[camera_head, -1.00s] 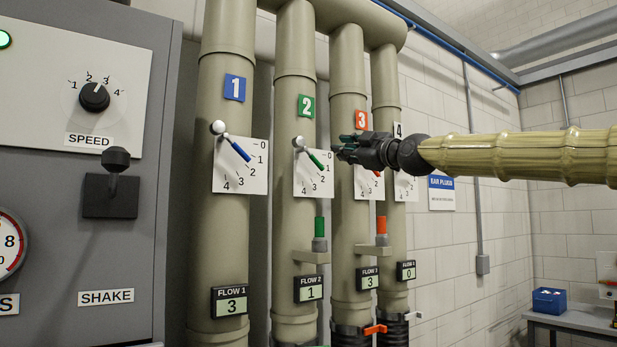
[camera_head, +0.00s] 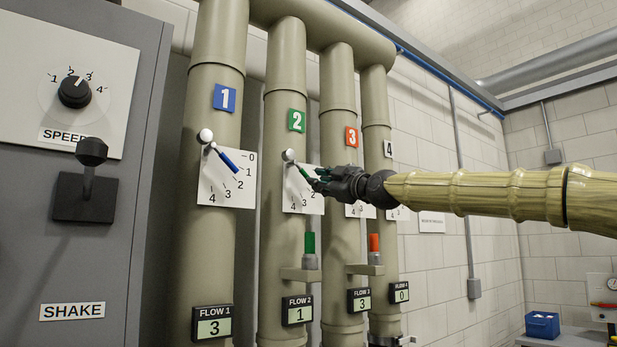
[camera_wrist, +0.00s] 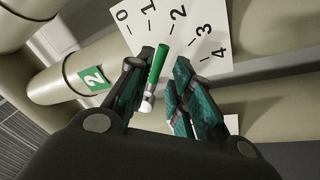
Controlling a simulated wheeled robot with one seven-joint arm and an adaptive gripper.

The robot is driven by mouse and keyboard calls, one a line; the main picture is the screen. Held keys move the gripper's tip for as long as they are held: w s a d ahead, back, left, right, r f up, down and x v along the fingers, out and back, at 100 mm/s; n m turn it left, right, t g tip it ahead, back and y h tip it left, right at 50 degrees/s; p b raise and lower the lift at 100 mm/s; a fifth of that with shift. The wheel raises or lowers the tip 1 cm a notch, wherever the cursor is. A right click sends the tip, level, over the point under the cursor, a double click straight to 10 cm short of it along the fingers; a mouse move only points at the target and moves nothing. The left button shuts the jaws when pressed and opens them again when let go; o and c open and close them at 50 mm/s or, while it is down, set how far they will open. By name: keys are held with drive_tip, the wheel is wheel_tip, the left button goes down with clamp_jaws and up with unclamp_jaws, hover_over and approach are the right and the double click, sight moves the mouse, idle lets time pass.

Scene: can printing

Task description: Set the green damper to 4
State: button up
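The green damper handle (camera_head: 301,172) is on pipe 2, in front of a white dial plate (camera_head: 290,200) marked 0 to 4. In the wrist view the green handle (camera_wrist: 157,66) points between 1 and 2 on the plate (camera_wrist: 212,42). The FLOW 2 display (camera_head: 298,311) reads 1. My gripper (camera_head: 318,181) is at the right edge of that plate, by the handle's tip. In the wrist view its fingers (camera_wrist: 162,72) are apart, one on each side of the handle. A gap shows between the handle and the right finger; I cannot tell whether the left finger touches it.
The blue damper (camera_head: 228,161) on pipe 1 is to the left, its display (camera_head: 213,323) reading 3. Pipes 3 and 4 stand to the right, partly behind my gripper. A grey panel with a SHAKE lever (camera_head: 90,170) is at far left.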

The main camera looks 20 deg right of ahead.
drive_tip(key=shift+p+x, duration=1.1)
drive_tip(key=shift+x, duration=1.9)
clamp_jaws()
